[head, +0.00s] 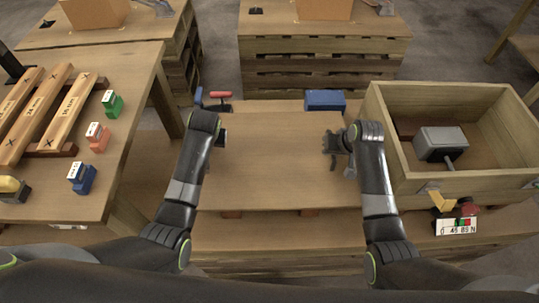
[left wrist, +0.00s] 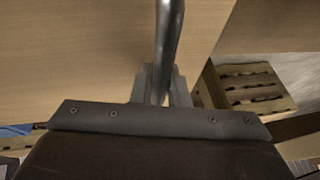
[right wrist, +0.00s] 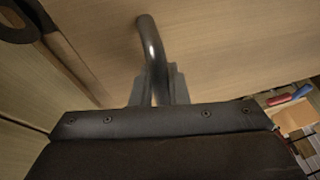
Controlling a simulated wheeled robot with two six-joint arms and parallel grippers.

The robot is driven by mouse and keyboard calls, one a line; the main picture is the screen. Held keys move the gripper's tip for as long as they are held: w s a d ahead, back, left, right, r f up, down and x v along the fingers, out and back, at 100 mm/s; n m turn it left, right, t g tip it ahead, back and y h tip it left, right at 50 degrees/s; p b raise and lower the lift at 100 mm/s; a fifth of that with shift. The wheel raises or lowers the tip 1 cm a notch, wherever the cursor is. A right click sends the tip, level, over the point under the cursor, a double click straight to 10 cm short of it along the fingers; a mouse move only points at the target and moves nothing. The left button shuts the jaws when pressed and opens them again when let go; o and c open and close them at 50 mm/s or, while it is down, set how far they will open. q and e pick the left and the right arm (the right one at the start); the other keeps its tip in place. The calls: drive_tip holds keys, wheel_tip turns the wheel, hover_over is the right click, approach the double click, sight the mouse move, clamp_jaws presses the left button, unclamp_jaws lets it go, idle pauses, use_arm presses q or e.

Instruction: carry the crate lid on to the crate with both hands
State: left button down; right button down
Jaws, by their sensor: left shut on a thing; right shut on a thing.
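The crate lid (head: 270,175) is a flat light-wood board in the middle of the head view, left of the crate. The open wooden crate (head: 500,183) stands at the right with a grey box-shaped device (head: 440,141) inside. My left gripper (head: 222,136) is shut on a curved metal handle (left wrist: 168,40) at the lid's left side. My right gripper (head: 334,141) is shut on the matching handle (right wrist: 152,45) at its right side. The lid looks level, with reddish blocks (head: 231,213) showing under its front edge. I cannot tell whether it touches them.
A blue box (head: 325,100) and red-handled tool (head: 219,95) lie behind the lid. A table (head: 120,60) at the left holds wooden bars and coloured blocks. A numbered tag (head: 456,226) and small coloured parts are at the crate's front. Bare bench (head: 285,230) shows before the lid.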

use_arm(q)
drive_tip(key=shift+w+r, duration=0.15)
use_arm(e)
drive_tip(key=shift+w+r, duration=0.15)
drive_tip(key=shift+r, duration=0.05)
use_arm(q)
drive_tip(key=shift+r, duration=0.1)
use_arm(e)
drive_tip(key=shift+r, duration=0.1)
